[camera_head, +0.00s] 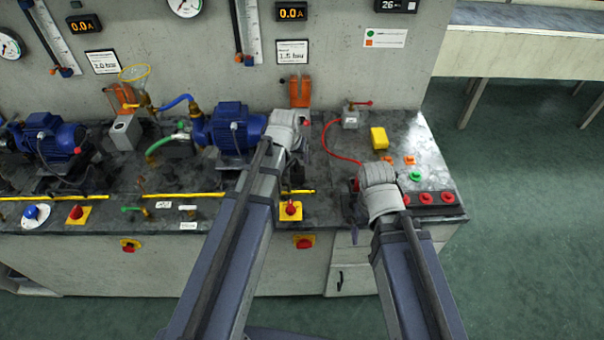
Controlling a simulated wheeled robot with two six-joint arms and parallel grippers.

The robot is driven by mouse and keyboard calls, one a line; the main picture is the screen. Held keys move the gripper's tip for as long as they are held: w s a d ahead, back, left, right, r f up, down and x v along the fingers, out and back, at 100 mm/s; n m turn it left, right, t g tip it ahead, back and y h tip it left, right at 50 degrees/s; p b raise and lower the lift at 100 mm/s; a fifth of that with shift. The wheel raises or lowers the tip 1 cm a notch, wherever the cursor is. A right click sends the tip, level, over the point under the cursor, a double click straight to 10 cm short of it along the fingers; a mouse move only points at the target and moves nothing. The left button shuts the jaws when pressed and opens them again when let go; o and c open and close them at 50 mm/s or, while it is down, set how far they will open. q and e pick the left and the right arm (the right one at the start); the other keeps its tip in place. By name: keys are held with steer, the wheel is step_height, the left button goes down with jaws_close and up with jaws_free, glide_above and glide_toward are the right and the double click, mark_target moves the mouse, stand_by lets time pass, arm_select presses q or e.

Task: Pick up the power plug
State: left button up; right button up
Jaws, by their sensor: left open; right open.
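I cannot clearly make out the power plug. A thin red cable (329,143) curves across the right part of the bench and runs behind my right wrist, where its end is hidden. My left gripper (302,143) is over the bench just right of the right-hand blue pump motor (231,127), mostly hidden by its own wrist. My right gripper (355,203) is low over the front right of the bench, left of the red buttons, also partly hidden by its wrist. Both are open, and I see nothing held in either.
A yellow block (379,138) and a grey box with a red lever (351,115) stand behind my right wrist. A green button (415,176) and red buttons (425,198) lie to its right. A yellow-based red knob (290,210) is at the front edge. Green floor lies right.

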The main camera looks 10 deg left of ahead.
mark_target(297, 165)
arm_select(q)
steer(key=shift+b+x, duration=3.6)
steer(key=shift+x, duration=0.4)
steer(key=shift+a+r, duration=0.1)
steer(key=shift+c, duration=0.4)
jaws_close()
